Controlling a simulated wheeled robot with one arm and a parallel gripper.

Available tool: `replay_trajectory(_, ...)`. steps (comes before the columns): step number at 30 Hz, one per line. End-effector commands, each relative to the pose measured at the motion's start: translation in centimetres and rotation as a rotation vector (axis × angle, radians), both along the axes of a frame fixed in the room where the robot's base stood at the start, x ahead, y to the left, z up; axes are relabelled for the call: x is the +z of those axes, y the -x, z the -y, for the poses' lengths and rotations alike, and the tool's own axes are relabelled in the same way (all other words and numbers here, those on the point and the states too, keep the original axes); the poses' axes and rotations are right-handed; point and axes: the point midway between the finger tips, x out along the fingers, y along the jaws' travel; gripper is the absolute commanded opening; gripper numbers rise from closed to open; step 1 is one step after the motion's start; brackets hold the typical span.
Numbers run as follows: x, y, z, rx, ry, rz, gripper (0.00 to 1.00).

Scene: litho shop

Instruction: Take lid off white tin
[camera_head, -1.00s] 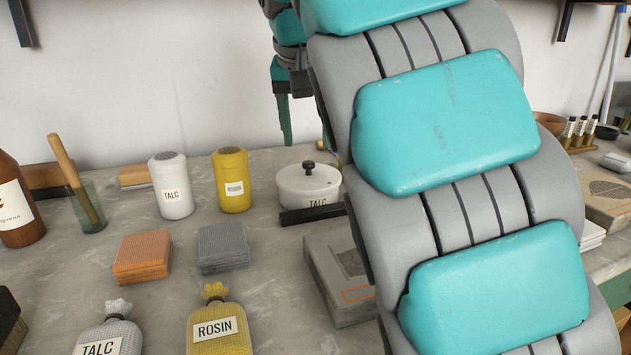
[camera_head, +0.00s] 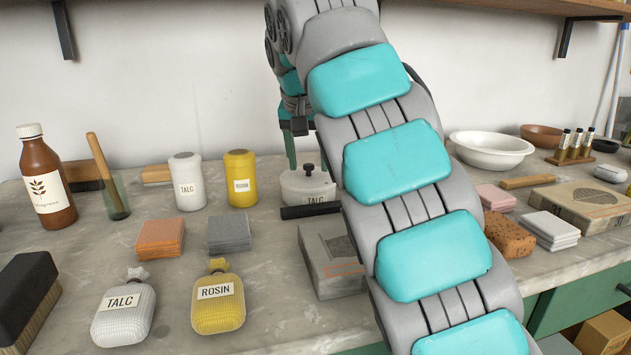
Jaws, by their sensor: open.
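The white tin (camera_head: 299,191) is round and squat, with a TALC label partly covered by my arm at its right. It stands upright on the bench near the wall. Its white lid (camera_head: 294,180) has a black knob (camera_head: 309,170) and sits on the tin. My gripper (camera_head: 308,158) is open, with green fingers pointing down at the lid. The left finger shows just left of the knob; the other is mostly hidden behind my arm. I cannot tell whether the fingers touch the lid.
A white shaker (camera_head: 187,183) and a yellow shaker (camera_head: 240,181) stand left of the tin. A black bar (camera_head: 308,211) lies in front of it, and a grey block (camera_head: 322,262) nearer. A white bowl (camera_head: 490,151) is at the right. Bare bench shows between the cloth stacks and bags.

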Motion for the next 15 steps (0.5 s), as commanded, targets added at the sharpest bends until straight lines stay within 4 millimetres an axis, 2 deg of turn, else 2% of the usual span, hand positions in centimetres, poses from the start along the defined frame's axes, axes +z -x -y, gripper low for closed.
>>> replay_trajectory(8, -0.29, -0.34, -0.13, 0.0, 0.0, -0.001, 0.61)
replay_trajectory(15, -0.3, -0.34, -0.13, 0.0, 0.0, -0.001, 0.35)
